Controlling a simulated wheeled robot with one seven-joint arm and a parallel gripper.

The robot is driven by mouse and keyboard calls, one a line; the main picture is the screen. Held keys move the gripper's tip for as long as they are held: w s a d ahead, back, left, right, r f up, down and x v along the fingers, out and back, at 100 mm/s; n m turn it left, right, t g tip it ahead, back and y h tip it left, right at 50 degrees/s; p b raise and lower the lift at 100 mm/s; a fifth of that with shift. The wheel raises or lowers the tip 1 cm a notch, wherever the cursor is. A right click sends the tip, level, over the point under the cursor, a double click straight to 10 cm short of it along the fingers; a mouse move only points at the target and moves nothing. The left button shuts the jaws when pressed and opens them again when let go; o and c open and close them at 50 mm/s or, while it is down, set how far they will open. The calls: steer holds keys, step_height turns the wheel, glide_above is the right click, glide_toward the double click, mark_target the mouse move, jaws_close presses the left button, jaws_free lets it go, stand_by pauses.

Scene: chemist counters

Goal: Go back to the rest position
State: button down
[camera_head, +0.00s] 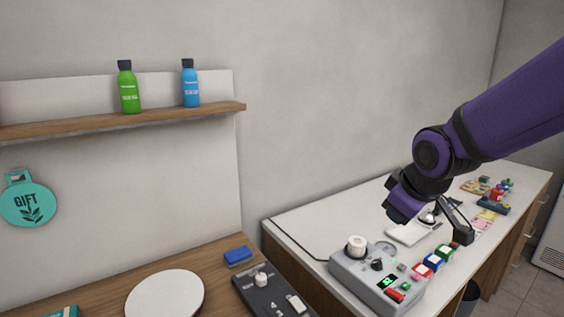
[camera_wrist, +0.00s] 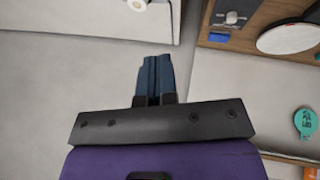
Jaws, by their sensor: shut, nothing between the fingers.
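My gripper (camera_wrist: 156,78) shows in the wrist view with its two dark blue fingers together and nothing between them. In the head view my purple arm reaches in from the upper right and bends down at a joint.
The grey device (camera_head: 369,284) with a white knob stands on the white counter (camera_head: 299,219). Several small coloured boxes lie nearby. A wooden counter on the left holds a white round plate (camera_head: 165,296) and a black device (camera_head: 270,296). Green (camera_head: 128,90) and blue (camera_head: 190,86) bottles stand on a shelf.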

steer(key=s+d+r+m, duration=0.4)
steer(key=s, duration=0.5)
steer(key=s+d+r+m, duration=0.4)
steer(key=s, duration=0.5)
steer(key=shift+s+r+g+h, duration=0.25)
steer(key=shift+r+g+h, duration=0.05)
steer(key=shift+r+g, duration=0.1)
